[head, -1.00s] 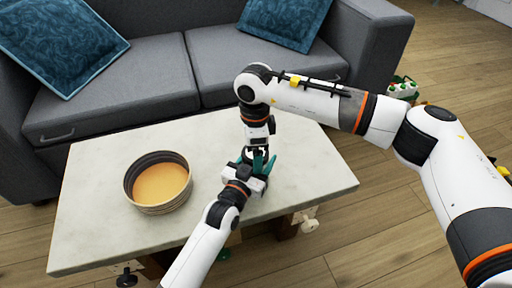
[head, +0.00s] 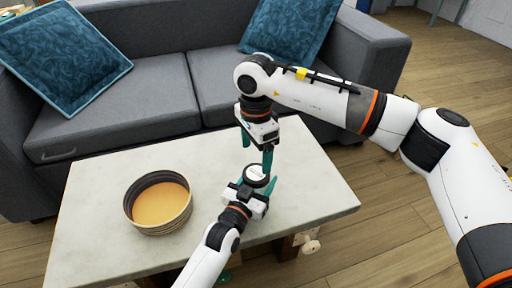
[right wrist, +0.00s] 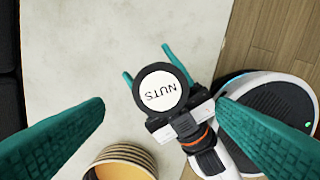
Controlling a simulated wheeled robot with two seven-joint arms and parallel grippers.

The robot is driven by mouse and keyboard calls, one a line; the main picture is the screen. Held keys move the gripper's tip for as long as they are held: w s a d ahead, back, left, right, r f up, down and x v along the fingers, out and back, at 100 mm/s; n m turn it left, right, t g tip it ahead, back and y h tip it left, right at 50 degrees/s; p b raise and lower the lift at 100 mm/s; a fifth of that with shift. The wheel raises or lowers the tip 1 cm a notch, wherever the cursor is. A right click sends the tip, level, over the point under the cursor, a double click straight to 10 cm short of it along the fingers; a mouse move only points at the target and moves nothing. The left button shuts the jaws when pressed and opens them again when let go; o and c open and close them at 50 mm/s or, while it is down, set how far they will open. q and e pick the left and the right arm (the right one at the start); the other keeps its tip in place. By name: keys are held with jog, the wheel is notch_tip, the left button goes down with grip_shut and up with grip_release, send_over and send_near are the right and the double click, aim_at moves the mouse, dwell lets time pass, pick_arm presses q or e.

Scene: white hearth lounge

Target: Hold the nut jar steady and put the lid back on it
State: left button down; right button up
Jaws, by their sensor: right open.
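The nut jar's lid (head: 257,176) is round, with a dark rim and a white disc; in the right wrist view the lid (right wrist: 159,90) reads "NUTS". It sits on top of the jar, looking level, and hides most of the jar body. My left gripper (head: 256,186) has its teal fingers on either side of the jar, closed around it near the table's front right. My right gripper (head: 257,154) is open and empty, pointing down just above the lid, with its fingers apart from it.
A round striped bowl (head: 158,228), tan inside, stands on the pale stone table (head: 95,205) left of my left arm. The grey sofa (head: 120,110) with blue cushions stands behind. The table's middle is clear.

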aim_at(256, 172)
jog(key=shift+r+n, duration=0.55)
jog(key=shift+n, duration=0.65)
jog(key=shift+f, duration=0.1)
jog(key=shift+f, duration=3.95)
jog(key=shift+c, duration=0.2)
jog(key=c, duration=1)
jog(key=shift+o, duration=0.2)
jog(key=m, duration=0.7)
